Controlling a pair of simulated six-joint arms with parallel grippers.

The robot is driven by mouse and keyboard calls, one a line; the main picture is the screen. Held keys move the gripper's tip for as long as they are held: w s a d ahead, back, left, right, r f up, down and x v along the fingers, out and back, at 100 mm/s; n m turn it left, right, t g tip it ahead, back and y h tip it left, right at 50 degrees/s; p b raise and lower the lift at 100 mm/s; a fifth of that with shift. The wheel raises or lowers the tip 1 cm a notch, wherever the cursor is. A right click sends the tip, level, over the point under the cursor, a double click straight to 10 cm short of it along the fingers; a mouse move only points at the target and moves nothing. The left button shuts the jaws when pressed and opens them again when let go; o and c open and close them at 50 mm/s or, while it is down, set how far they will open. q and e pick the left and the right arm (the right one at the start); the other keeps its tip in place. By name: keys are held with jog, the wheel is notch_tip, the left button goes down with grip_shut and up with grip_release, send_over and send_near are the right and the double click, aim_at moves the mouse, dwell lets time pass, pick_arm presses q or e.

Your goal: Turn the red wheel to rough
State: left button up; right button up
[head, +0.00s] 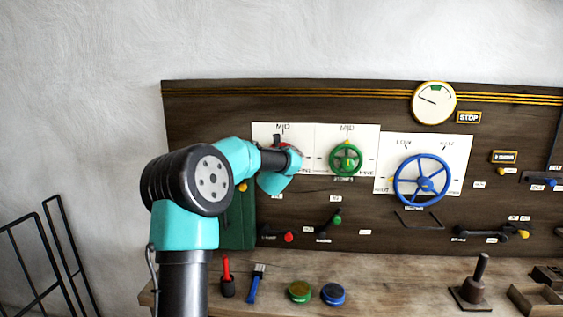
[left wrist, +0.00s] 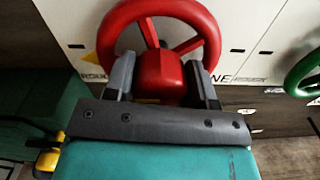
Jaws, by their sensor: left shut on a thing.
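The red wheel (left wrist: 207,38) is mounted on a white dial plate (head: 264,132) on the wooden panel. In the head view, the wheel is mostly hidden behind my left gripper (head: 285,156). In the left wrist view, the two grey fingers of my left gripper (left wrist: 162,80) are on either side of the wheel's red hub, shut on it. A yellow mark (left wrist: 90,59) shows at the wheel's left, just above lettering that begins "ROU". Lettering ending in "NE" is at the right. "MID" is at the plate's top. My right gripper is not in view.
A green wheel (head: 345,158) is close to the right of the red one, and a larger blue wheel (head: 450,178) is beyond it. Small levers (head: 288,237) are below. The bench (head: 395,267) holds tools and two round tins.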

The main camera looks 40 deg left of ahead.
pick_arm(q)
jog(key=o, duration=0.9)
jog(key=v, duration=1.7)
jog(key=shift+s+d, duration=0.1)
jog(key=shift+s, duration=0.1)
